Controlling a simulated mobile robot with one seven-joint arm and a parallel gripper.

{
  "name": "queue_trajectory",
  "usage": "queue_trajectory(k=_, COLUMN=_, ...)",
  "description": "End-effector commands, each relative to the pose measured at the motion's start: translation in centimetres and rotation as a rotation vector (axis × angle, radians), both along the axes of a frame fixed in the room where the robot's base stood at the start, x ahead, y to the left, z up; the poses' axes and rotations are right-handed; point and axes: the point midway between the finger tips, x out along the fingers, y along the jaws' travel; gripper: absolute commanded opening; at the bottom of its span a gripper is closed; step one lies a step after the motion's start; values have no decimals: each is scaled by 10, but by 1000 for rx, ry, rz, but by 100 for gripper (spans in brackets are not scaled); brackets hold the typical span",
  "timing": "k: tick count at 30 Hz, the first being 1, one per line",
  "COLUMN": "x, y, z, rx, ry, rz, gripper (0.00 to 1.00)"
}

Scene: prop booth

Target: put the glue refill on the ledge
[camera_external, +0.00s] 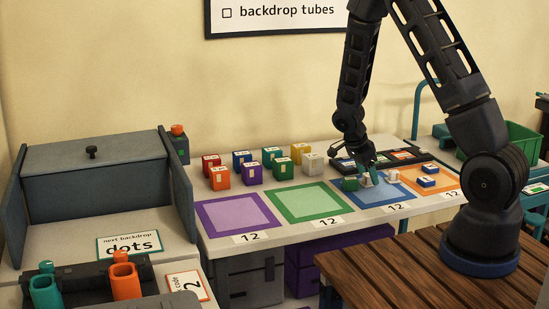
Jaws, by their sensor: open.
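My gripper (368,178) is open and points down over the blue square mat (375,202). A green block (350,184) is just left of its fingers and a small white block (393,177) is just right of them. I cannot tell whether it touches either. No object is clearly labelled as the glue refill. A teal bottle-like object (46,291) and an orange one (125,279) stand in a dark holder at the front left. I cannot tell which surface is the ledge.
Several coloured blocks, including a purple one (252,174), stand behind the mats. The purple mat (238,211) and green mat (307,202) are bare. Two blue blocks, one here (427,182), lie on the orange mat (451,184). A lidded grey bin (92,195) stands left.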

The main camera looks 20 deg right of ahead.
Motion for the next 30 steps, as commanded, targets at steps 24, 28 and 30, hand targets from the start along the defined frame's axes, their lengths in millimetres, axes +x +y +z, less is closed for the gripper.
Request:
queue_trajectory(k=24, x=0, y=-4, z=-10, rx=1, ry=-1, rz=1, gripper=13)
queue_trajectory(k=28, x=0, y=-4, z=-7, rx=1, ry=-2, rz=1, gripper=13)
queue_trajectory(k=30, x=1, y=-4, z=-2, rx=1, ry=-3, rz=1, gripper=13)
